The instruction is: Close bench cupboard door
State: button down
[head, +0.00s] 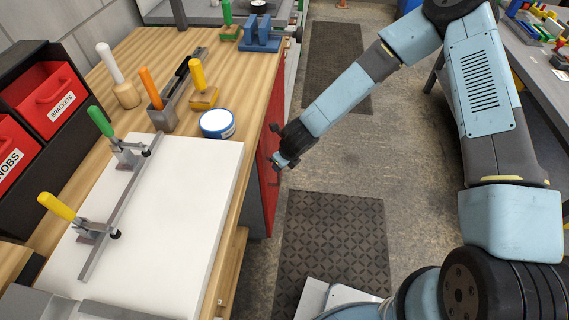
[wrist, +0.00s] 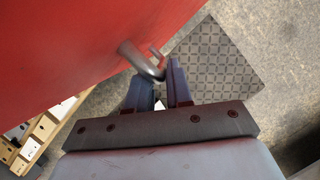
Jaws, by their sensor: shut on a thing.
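The red cupboard door (head: 270,185) shows on the right side of the wooden bench, below its top. It fills the upper left of the wrist view (wrist: 70,50). A curved metal handle (wrist: 146,62) stands out from the door. My gripper (head: 283,160) is at the door's face, and in the wrist view my two fingers (wrist: 160,88) are closed on the handle. The handle is hidden behind my gripper in the head view. The door lies near the bench side; I cannot tell whether a gap is left at its edge.
The bench top (head: 150,55) holds a white board (head: 165,220) under a clamp bar, a blue-rimmed tin (head: 217,123), tools and red bins (head: 50,95). Dark floor mats (head: 330,245) lie in the aisle right of the bench. Another bench (head: 540,75) stands at far right.

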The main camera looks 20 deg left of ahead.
jog(key=shift+s+a+r, duration=0.1)
jog(key=shift+a+r, duration=0.15)
jog(key=shift+a, duration=0.4)
jog(key=c, duration=1.1)
grip_release()
jog(key=shift+s+f, duration=0.1)
jog(key=shift+d, duration=0.1)
jog(key=shift+d+v, duration=0.15)
jog(key=shift+v, duration=3.25)
jog(key=shift+d+v, duration=0.15)
jog(key=shift+v, duration=3.25)
jog(key=shift+f, duration=0.1)
